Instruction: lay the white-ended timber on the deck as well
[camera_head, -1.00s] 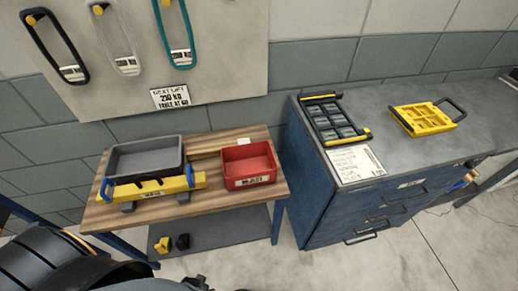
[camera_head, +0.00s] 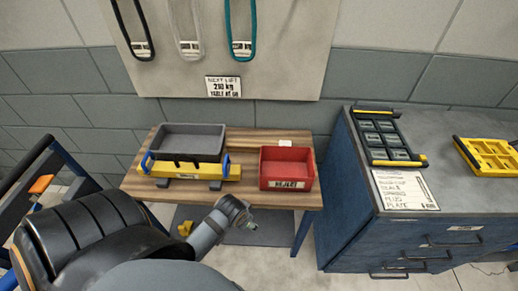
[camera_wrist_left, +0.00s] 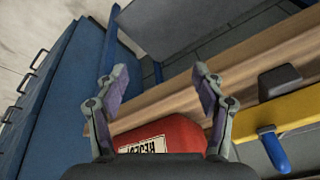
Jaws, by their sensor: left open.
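I cannot make out a white-ended timber in either view, and I cannot tell which surface is the deck. My left gripper (camera_head: 236,212) is in front of the wooden bench (camera_head: 245,142), near its front edge and below the red bin (camera_head: 287,167). In the left wrist view its two fingers (camera_wrist_left: 160,72) are spread apart with nothing held between them. The red bin (camera_wrist_left: 172,130), marked as reject, lies beyond the fingers there. My right gripper is not in view.
A grey tray (camera_head: 192,138) and a yellow bar (camera_head: 205,170) with blue ends are on the bench's left. A blue cabinet (camera_head: 365,210) stands right, bearing a black-and-yellow frame (camera_head: 379,138) and a yellow mould (camera_head: 490,156). A blue frame (camera_head: 75,165) stands at left.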

